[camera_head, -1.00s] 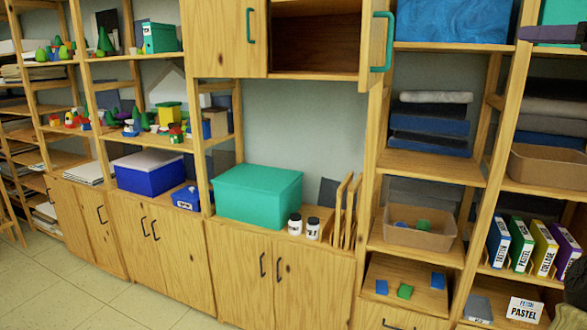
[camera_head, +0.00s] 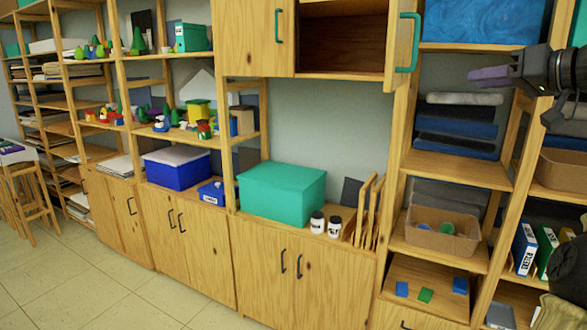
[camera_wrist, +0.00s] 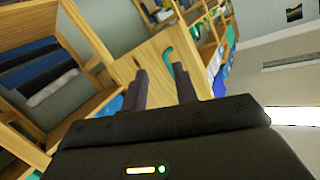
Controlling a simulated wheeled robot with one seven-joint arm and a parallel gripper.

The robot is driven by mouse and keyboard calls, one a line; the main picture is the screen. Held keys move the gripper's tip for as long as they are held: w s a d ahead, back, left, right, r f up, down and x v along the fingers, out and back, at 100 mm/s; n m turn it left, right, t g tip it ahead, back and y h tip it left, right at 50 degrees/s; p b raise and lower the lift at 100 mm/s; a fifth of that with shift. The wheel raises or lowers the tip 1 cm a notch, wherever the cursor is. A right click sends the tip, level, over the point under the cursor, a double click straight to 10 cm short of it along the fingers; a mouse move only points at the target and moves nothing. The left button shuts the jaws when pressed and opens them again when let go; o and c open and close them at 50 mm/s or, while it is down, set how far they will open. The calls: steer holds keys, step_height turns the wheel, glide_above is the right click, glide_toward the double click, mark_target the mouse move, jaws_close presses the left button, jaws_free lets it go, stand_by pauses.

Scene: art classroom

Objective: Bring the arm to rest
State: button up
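My gripper (camera_head: 482,76) is at the upper right of the head view, in front of the right-hand shelves. Its dark fingers point left. In the wrist view my gripper (camera_wrist: 160,72) has its two fingers apart with nothing between them. A wooden cabinet door with a green handle (camera_wrist: 182,72) shows beyond the fingers. Part of my dark arm runs off the right edge of the head view, so most of the arm is hidden.
The upper cabinet's right door (camera_head: 404,45) stands open near my gripper. A teal box (camera_head: 280,195) and two jars stand on the counter below. A cardboard bin (camera_head: 442,240) sits on a right shelf. The tiled floor (camera_head: 80,285) at lower left is clear.

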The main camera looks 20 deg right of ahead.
steer(key=w+a+f+m+g+h, duration=0.1)
steer(key=w+a+f+g, duration=0.2)
steer(key=w+a+f, duration=0.55)
steer(key=w+a+f+m+g, duration=0.2)
steer(key=w+a+f, duration=0.3)
steer(key=f, duration=0.7)
steer(key=a+f+g+h, duration=0.1)
steer(key=a+f+g, duration=0.2)
steer(key=a+f, duration=0.55)
steer(key=s+a+f+n+g+h, duration=0.1)
steer(key=s+a+f+g, duration=0.1)
steer(key=s+a+f, duration=0.4)
steer(key=s+a+f+n+g+h, duration=0.1)
steer(key=s+a+f, duration=0.6)
steer(key=s+f, duration=1)
step_height(320, 180, down, 2)
steer(key=shift+f+n+g+h, duration=0.1)
steer(key=shift+n+g+h, duration=0.2)
steer(key=shift+n+g, duration=0.4)
steer(key=shift+s+d, duration=0.1)
